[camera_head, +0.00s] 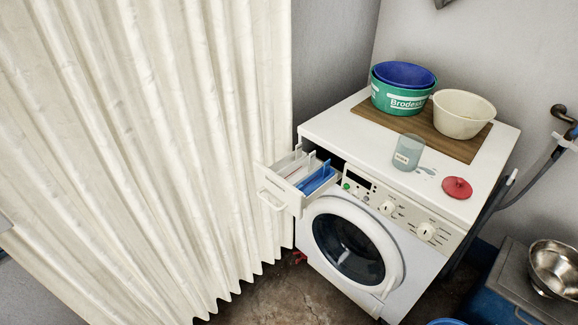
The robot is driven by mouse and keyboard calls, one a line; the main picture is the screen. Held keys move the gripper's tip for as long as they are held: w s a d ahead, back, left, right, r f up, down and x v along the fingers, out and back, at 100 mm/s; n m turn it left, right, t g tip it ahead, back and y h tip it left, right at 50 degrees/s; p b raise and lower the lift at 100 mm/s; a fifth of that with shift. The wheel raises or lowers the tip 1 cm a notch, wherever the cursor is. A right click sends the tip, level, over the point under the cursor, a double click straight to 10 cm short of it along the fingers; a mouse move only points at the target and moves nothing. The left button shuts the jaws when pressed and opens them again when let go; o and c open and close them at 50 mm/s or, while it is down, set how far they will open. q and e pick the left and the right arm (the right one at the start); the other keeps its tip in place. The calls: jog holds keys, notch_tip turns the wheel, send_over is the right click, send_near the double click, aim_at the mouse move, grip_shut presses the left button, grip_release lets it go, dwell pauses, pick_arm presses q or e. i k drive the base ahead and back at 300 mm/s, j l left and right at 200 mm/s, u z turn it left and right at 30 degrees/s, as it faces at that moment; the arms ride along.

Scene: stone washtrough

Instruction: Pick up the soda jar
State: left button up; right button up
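The soda jar (408,153) looks like a clear, greyish glass jar with a small pale label. It stands upright on top of the washing machine (325,127), near its front edge, partly against the front edge of a wooden board. A red round lid (457,188) lies to its right on the machine top. The jar is uncovered. Neither of my grippers shows clearly in the head view, so nothing is seen touching the jar.
The detergent drawer (277,201) sticks out open at the machine's left front. A green tub with a blue basin (403,75) and a cream bowl (464,113) stand on the wooden board (430,138). A metal bowl (556,268) is at lower right. A white curtain (150,140) fills the left.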

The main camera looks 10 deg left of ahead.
aim_at(409, 147)
jog(key=i+j+z, duration=0.65)
jog(key=j, duration=0.2)
